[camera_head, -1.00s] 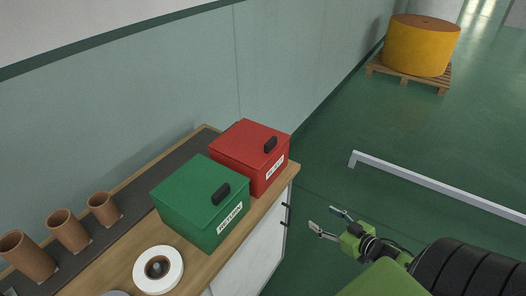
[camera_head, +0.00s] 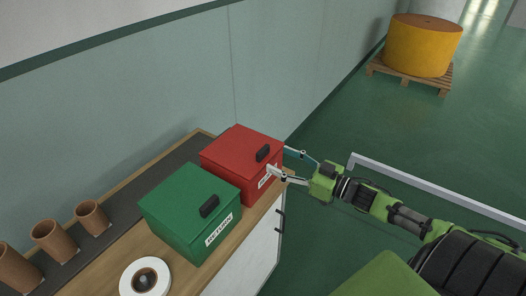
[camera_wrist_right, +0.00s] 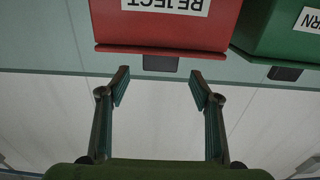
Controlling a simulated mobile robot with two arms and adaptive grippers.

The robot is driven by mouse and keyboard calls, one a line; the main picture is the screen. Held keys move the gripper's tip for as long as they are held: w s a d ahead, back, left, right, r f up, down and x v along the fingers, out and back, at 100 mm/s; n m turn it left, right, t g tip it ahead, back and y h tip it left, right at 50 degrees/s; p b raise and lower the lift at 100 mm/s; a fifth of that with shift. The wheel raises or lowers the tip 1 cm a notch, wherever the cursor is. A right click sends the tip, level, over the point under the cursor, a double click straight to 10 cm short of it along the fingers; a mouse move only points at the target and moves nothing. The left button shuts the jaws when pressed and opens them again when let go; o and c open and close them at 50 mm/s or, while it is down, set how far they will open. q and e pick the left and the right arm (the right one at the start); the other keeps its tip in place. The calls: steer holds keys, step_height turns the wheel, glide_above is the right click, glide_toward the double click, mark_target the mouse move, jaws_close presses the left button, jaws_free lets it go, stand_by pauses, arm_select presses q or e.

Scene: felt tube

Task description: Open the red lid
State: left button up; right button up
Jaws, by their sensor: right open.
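The red box has its red lid (camera_head: 236,146) shut, with a black handle (camera_head: 263,153) near the lid's front edge. In the right wrist view the box appears upside down, with its REJECT label (camera_wrist_right: 172,4), the lid edge (camera_wrist_right: 160,48) and the dark handle (camera_wrist_right: 160,63). My right gripper (camera_head: 279,161) is open and empty at the front right of the red box. In the wrist view its two fingers (camera_wrist_right: 158,82) point toward the handle, one on each side and apart from it. My left gripper is not in view.
A green RETURN box (camera_head: 190,222) stands beside the red one on the wooden counter (camera_head: 248,227). Brown tubes (camera_head: 53,242) and a white roll (camera_head: 132,286) are further left. A grey rail (camera_head: 430,188) lies behind my right arm. The wall is behind the boxes.

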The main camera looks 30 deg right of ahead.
mark_target(265, 153)
steer(key=shift+p+x, duration=0.5)
steer(key=shift+x, duration=3.1)
steer(key=shift+c, duration=0.3)
